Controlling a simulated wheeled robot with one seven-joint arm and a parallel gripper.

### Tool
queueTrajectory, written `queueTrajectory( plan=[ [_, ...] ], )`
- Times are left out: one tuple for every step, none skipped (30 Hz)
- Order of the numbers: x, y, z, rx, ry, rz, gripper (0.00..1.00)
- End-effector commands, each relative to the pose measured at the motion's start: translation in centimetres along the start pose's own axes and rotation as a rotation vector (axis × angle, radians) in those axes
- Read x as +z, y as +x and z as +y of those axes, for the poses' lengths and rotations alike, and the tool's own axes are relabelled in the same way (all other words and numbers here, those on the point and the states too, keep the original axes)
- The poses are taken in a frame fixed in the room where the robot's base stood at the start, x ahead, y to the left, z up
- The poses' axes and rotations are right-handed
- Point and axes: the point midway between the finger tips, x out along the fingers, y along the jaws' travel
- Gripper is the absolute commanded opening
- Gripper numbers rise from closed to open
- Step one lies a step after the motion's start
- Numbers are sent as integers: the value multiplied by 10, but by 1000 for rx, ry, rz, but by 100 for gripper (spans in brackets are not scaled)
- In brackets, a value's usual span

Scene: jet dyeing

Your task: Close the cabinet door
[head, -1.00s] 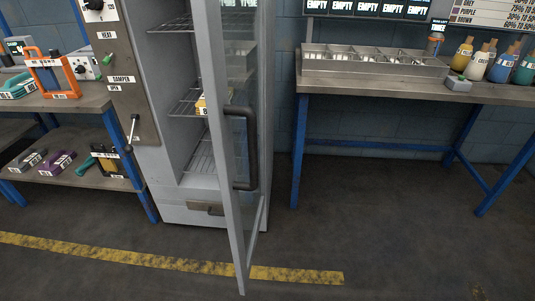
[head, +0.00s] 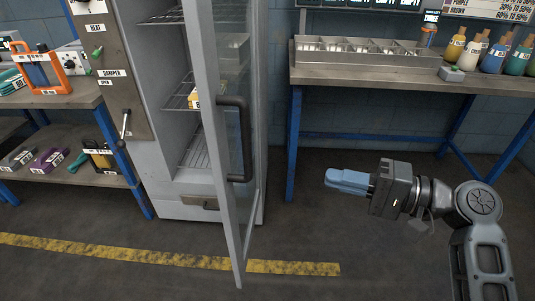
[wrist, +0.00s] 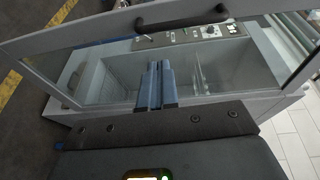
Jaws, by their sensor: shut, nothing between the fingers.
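The cabinet (head: 180,210) stands left of centre in the head view, with wire shelves inside. Its glass door (head: 223,185) is swung open toward me, with a grey frame and a dark bar handle (head: 243,140). My gripper (head: 330,180) is to the right of the door, apart from it, with blue fingers shut and empty, pointing left. In the wrist view the gripper (wrist: 156,75) shows in front of the door glass, and the door handle (wrist: 182,20) runs across the top. The cabinet inside shows through the glass.
A workbench (head: 390,76) with a divided tray (head: 360,54) and several bottles (head: 475,52) stands at the back right. A shelf bench (head: 60,103) stands at the left. A yellow floor line (head: 110,254) crosses the front. Floor between door and gripper is clear.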

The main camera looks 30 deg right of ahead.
Motion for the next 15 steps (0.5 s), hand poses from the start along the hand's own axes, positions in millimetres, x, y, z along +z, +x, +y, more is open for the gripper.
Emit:
queueTrajectory(
  plan=[
    [-3, 0, -9, -24, 0, -22, 0],
    [-3, 0, -13, -35, 2, -35, 0],
    [-3, 0, -16, -44, 4, -46, 0],
    [-3, 0, -18, -49, 4, -52, 0],
    [-3, 0, -20, -53, 4, -57, 0],
    [-3, 2, -21, -55, 5, -61, 0],
    [-3, 4, -21, -56, 5, -62, 0],
    [-2, 6, -21, -56, 5, -62, 0],
    [-2, 11, -21, -55, 6, -62, 0],
    [-2, 15, -21, -55, 6, -63, 0],
    [-1, 19, -22, -55, 6, -64, 0],
    [0, 26, -22, -55, 6, -64, 0],
    [0, 32, -22, -54, 6, -64, 0],
    [0, 38, -23, -54, 6, -63, 0],
    [1, 46, -23, -54, 6, -65, 0]
  ],
)
